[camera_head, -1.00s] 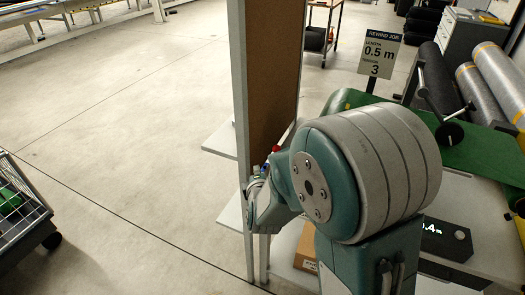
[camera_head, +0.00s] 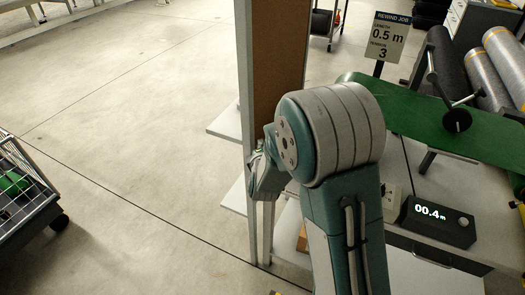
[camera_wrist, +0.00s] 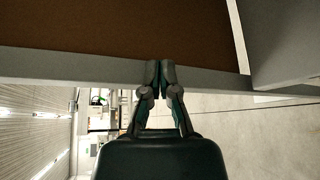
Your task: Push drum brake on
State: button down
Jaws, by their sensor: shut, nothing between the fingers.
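My gripper (camera_wrist: 160,70) is shut and empty in the wrist view. Its fingertips are in front of the grey edge of a brown panel (camera_wrist: 110,25); I cannot tell whether they touch it. In the head view my arm reaches to the left, its wrist beside the panel's post. A green sheet (camera_head: 430,110) runs across the right side, with a black crank handle (camera_head: 457,120) in front of it. A black counter (camera_head: 437,222) reads 00.4 m. I cannot make out a drum brake in either view.
A sign (camera_head: 387,38) reads rewind job, length 0.5 m, tension 3. The tall brown panel (camera_head: 278,65) stands close beside my arm. Several rolls (camera_head: 500,60) stand at the back right. A wire cart (camera_head: 25,200) is at the left edge. Open floor lies between.

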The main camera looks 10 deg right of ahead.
jog(key=shift+w+d+r, duration=0.15)
jog(key=shift+w+d, duration=0.25)
jog(key=shift+d, duration=0.3)
jog(key=shift+w+d+r, duration=0.15)
jog(key=shift+w+d, duration=0.2)
jog(key=shift+d, duration=0.3)
jog(key=shift+w+d+r, duration=0.15)
jog(key=shift+w+d, duration=0.25)
jog(key=shift+d, duration=0.3)
jog(key=shift+s+d+r+m+t, duration=0.25)
jog(key=shift+d+r+m+t, duration=0.05)
jog(key=shift+d+r+m, duration=0.1)
jog(key=shift+s+r, duration=0.1)
jog(key=s+d+r+m+t, duration=0.2)
jog(key=s+d+m+t, duration=0.1)
jog(key=s+d+m, duration=0.1)
jog(key=d+m, duration=0.1)
jog(key=d, duration=0.1)
jog(key=shift+s+d+r, duration=0.35)
jog(key=shift+s+d, duration=0.05)
